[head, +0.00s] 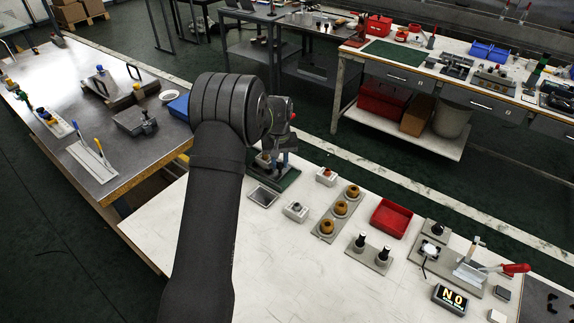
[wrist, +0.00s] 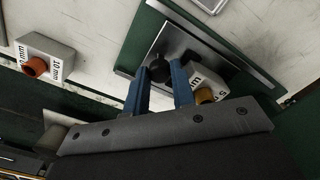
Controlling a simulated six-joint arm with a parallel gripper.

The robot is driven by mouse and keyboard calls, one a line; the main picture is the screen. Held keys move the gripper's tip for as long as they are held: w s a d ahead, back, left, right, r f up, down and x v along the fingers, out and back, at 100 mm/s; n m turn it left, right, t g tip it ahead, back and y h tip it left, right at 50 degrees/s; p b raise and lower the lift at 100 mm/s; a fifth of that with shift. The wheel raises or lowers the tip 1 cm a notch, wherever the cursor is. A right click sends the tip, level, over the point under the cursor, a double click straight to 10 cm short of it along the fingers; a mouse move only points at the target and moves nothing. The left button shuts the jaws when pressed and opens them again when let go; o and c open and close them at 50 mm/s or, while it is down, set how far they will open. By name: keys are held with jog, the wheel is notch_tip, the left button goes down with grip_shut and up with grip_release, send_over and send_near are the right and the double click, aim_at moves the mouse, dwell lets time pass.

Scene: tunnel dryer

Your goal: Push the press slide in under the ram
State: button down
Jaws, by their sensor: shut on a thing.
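The press slide (wrist: 182,42) is a bare metal plate with a black knob (wrist: 159,68). It lies on a dark green base (wrist: 140,42), which shows in the head view (head: 284,181) too. My gripper (wrist: 159,80) has its two blue fingers on either side of the knob and is shut on it. In the head view my gripper (head: 270,162) is partly hidden by my wrist. A pale block marked 5 mm (wrist: 208,82) sits on the slide side, right behind the right finger. I cannot clearly make out the ram.
A pale block marked 10 mm (wrist: 48,52) with an orange knob stands left of the base. On the white table, a grey tray (head: 263,196), small boxes (head: 295,211), a red bin (head: 391,218) and a holder with brown rings (head: 327,226) stand nearby. The table's front is clear.

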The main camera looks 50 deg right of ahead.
jog(key=c, duration=1.5)
grip_release()
jog(key=shift+s, duration=0.1)
notch_tip(320, 180, up, 17)
jog(key=shift+r, duration=0.2)
